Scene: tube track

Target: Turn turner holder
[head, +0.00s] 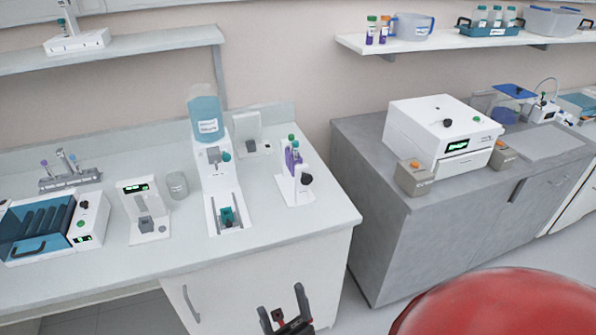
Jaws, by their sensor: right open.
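A small white stand (295,187) with a black knob is near the right front end of the white bench. It holds purple tubes with green caps (291,155) upright and looks most like the turner holder. My right gripper (281,301) is at the bottom edge of the head view, in front of the bench cabinet and below the stand in the picture. Its dark fingers are apart with nothing between them. It is well away from the stand and touches nothing that I can see. My left gripper is not in view.
The white bench (170,255) also bears a dispenser with a blue bottle (205,118), a small display device (140,205) and a blue-lidded machine (45,228). A grey counter (365,150) with a white box machine (440,125) stands right. A red rounded surface (490,305) fills the lower right.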

